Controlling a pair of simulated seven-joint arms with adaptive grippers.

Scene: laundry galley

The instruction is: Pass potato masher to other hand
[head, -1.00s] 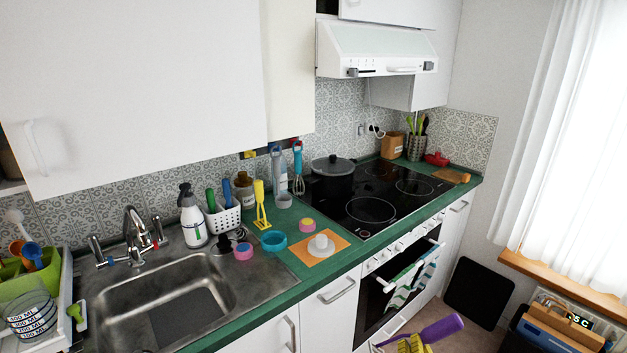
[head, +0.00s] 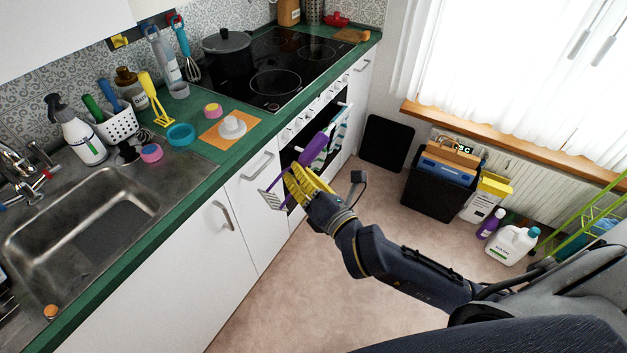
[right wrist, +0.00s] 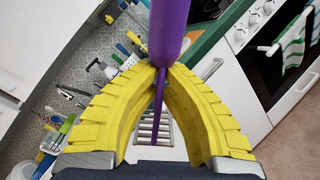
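The potato masher (head: 314,148) has a thick purple handle and a slotted purple-grey head. My right gripper (head: 299,174), with yellow ribbed fingers, is shut on it and holds it in the air before the oven front. The handle points up and to the right, and the head hangs down to the left. In the right wrist view the fingertips (right wrist: 161,68) close on the thin neck just below the handle (right wrist: 172,28), with the slotted head beyond. My left gripper is not in view.
The green counter (head: 222,147) carries a yellow utensil (head: 154,99), a utensil basket (head: 116,128) and a white juicer-like piece on an orange board (head: 217,137). Towels (head: 340,128) hang on the oven. A black bin (head: 428,193) stands by the window. The floor between is clear.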

